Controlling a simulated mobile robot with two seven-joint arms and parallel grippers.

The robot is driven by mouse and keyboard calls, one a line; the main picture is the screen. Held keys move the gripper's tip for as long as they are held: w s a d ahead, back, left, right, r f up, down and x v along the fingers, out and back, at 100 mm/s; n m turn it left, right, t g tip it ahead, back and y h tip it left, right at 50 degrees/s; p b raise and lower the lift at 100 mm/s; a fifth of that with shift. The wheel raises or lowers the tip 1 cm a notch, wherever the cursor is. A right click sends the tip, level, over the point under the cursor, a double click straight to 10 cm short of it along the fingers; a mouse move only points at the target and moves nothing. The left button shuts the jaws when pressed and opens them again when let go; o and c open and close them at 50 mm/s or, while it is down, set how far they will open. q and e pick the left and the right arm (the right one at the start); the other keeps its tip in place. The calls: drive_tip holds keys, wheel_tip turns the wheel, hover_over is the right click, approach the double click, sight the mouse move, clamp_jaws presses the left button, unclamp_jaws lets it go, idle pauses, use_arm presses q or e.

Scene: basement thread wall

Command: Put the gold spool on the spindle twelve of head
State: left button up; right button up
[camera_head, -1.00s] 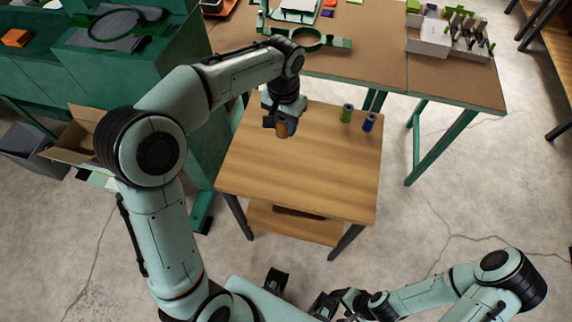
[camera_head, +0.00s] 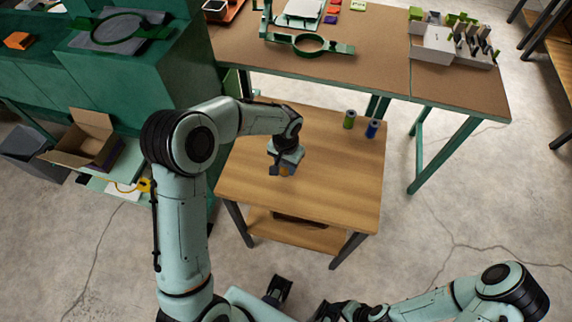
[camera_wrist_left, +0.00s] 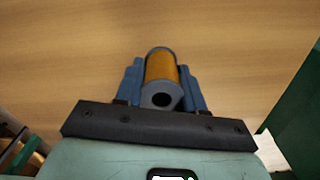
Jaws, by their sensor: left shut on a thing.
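The gold spool (camera_head: 284,171) is between the fingers of my left gripper (camera_head: 283,167), over the small wooden table. In the left wrist view the gold spool (camera_wrist_left: 162,70) lies lengthwise between the blue fingers of the left gripper (camera_wrist_left: 161,88), its grey end with a dark hole facing the camera. The left gripper is shut on it. My right gripper (camera_head: 328,312) is low at the bottom edge, dark and partly cut off; its finger opening cannot be made out. I cannot pick out a spindle or head in these views.
A green spool (camera_head: 349,120) and a blue spool (camera_head: 371,129) stand at the small table's (camera_head: 340,185) back right. Behind is a long workbench (camera_head: 375,65) with a green hoop frame (camera_head: 311,44) and a white organizer (camera_head: 438,43). An open cardboard box (camera_head: 82,148) is at left.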

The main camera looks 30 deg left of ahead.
use_arm(q)
drive_tip(key=shift+f, duration=0.3)
drive_tip(key=shift+f, duration=0.15)
drive_tip(key=o, duration=1.1)
drive_tip(key=shift+r, duration=0.6)
wheel_tip(320, 180, up, 11)
drive_tip(key=p, duration=0.1)
drive_tip(key=shift+r, duration=0.2)
